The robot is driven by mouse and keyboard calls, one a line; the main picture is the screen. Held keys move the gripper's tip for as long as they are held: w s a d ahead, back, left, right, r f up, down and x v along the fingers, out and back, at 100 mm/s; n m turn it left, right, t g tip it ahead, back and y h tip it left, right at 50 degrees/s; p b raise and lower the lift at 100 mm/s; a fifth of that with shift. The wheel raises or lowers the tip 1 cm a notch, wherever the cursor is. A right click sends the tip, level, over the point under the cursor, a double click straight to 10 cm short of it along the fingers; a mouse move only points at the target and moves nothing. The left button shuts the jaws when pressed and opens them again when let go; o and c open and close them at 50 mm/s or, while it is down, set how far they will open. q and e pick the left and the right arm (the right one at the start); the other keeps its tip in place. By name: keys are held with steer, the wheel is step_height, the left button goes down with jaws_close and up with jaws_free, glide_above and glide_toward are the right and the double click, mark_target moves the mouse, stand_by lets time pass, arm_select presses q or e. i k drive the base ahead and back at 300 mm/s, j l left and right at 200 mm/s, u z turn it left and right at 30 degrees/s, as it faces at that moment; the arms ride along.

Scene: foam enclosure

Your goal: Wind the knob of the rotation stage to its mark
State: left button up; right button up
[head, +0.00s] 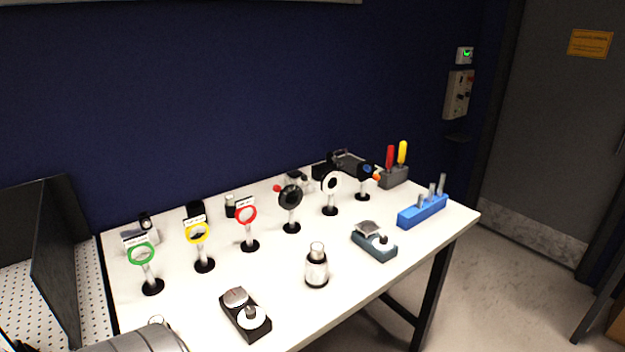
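Neither of my grippers is in view. I cannot tell for sure which device is the rotation stage, and no mark can be made out. A black low device (236,316) with a round silver top and a pale knob (251,312) sits near the table's front edge. A blue-grey low device (374,246) with a square plate and a pale knob (383,240) sits further right. A black round mount (291,197) on a post has a small red knob (277,188) at its left. A white-faced round mount (331,176) stands right of it.
Green (141,258), yellow (197,239) and red (246,222) ring mounts stand on the left of the white table (285,262). A silver-and-black bottle (316,267) stands front centre. A blue rack (422,211) and screwdriver holder (394,178) are at right. A dark panel (55,262) rises at left.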

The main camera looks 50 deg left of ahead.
mark_target(251, 311)
steer(key=k+j+u, duration=0.1)
steer(key=u, duration=1.75)
